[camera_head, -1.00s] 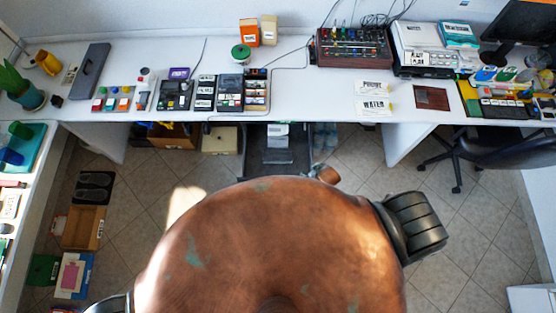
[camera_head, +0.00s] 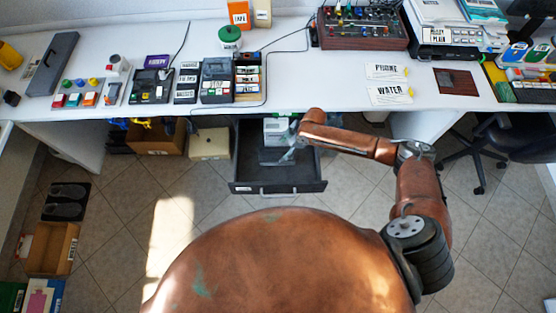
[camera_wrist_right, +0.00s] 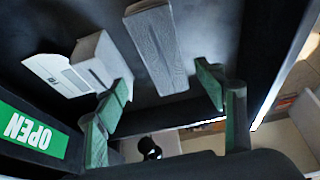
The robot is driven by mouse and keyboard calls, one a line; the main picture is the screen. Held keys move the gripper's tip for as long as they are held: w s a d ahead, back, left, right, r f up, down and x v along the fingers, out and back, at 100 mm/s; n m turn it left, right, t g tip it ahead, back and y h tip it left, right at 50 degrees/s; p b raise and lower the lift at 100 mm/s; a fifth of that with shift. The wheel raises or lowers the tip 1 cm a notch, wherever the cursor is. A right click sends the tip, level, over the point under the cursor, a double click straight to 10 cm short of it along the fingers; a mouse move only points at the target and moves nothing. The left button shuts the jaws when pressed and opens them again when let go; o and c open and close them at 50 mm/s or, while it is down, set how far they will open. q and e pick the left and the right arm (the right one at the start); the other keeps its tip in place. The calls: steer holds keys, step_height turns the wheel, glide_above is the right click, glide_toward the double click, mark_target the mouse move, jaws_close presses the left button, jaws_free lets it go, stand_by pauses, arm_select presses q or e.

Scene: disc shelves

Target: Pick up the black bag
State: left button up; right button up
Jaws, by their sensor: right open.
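I cannot make out a black bag in either view. A dark drawer (camera_head: 303,172) stands pulled out under the desk, with a pale box (camera_head: 277,131) towards its back. A grey ribbed block (camera_wrist_right: 158,48) shows beyond and between the fingertips. A white box (camera_wrist_right: 85,65) lies left of it on the dark surface. I see nothing held. My left gripper is not in view.
The white desk (camera_head: 330,88) above the drawer carries several devices and two label cards. A cardboard box (camera_head: 162,138) and a cream box (camera_head: 209,144) stand left of the drawer. An office chair (camera_head: 505,135) is at right. A green OPEN sign (camera_wrist_right: 30,130) shows in the wrist view.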

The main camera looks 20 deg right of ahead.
mark_target(278, 156)
steer(key=shift+s+d+f, duration=0.1)
steer(key=shift+s+f, duration=0.05)
steer(key=shift+f, duration=0.25)
steer(key=shift+f+b, duration=0.15)
steer(key=shift+b, duration=0.15)
steer(key=x, duration=0.2)
steer(key=b+x, duration=0.1)
steer(key=x, duration=0.1)
steer(key=b+x, duration=0.1)
steer(key=x, duration=0.2)
steer(key=shift+s+a, duration=0.1)
steer(key=shift+a, duration=0.25)
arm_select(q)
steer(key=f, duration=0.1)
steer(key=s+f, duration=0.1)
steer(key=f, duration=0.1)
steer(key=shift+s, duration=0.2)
arm_select(e)
steer(key=shift+c, duration=0.4)
steer(key=c, duration=1.3)
